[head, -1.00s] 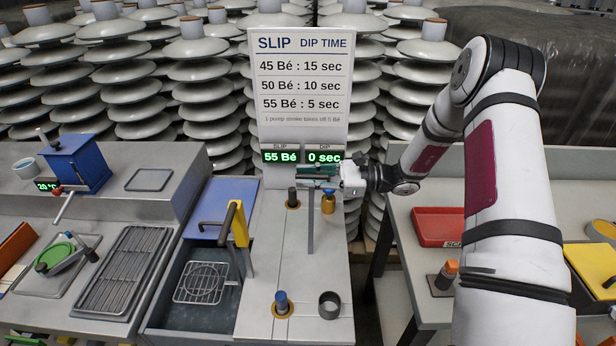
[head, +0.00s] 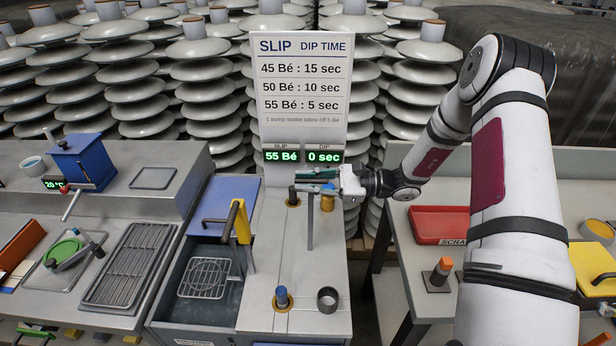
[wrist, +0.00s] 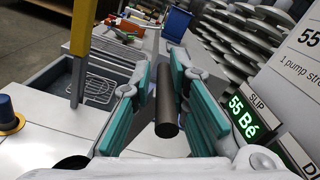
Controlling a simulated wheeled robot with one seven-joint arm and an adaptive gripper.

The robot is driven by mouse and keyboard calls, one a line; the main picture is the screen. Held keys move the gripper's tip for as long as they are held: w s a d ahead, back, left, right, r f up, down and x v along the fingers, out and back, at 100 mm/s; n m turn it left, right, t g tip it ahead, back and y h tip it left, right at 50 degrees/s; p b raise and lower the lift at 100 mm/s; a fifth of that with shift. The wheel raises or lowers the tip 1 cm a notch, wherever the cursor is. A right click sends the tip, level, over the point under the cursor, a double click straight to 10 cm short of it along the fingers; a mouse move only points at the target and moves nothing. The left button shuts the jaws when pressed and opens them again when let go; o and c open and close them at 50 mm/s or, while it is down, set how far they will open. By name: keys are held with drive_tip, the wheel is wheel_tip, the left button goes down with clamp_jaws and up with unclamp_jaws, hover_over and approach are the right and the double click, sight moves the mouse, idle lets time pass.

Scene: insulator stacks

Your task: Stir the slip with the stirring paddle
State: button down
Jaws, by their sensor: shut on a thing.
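My gripper (head: 316,178) is at the back of the pale counter, in front of the sign. Its teal fingers (wrist: 165,105) are closed around a dark cylindrical handle (wrist: 167,100), which looks like the stirring paddle. A thin grey upright shaft (head: 310,225) shows below the fingers in the head view. I cannot tell whether its lower end touches the counter. The dark grey tank (head: 165,297) to the left holds a wire basket (head: 204,277). A slip surface is hard to make out there. The sign (head: 303,90) display reads 55 Bé and 0 sec.
A yellow upright piece with a dark handle (head: 241,222) stands at the tank's right edge. A black knob (head: 292,194), a brass-coloured piece (head: 327,203), a blue knob (head: 282,296) and a dark ring (head: 328,299) are on the counter. Insulator stacks (head: 200,70) stand behind.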

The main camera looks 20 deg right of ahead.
drive_tip(key=s+a+n+p, duration=0.3)
drive_tip(key=s+n+p, duration=0.2)
drive_tip(key=s, duration=0.6)
drive_tip(key=shift+s+a+f+n+p, duration=0.3)
drive_tip(key=shift+a+f+p, duration=0.05)
drive_tip(key=shift+p, duration=0.3)
drive_tip(key=shift+f, duration=0.1)
drive_tip(key=c, duration=1.7)
unclamp_jaws()
drive_tip(key=shift+o, duration=0.2)
drive_tip(key=shift+d, duration=0.1)
drive_tip(key=v, duration=1.2)
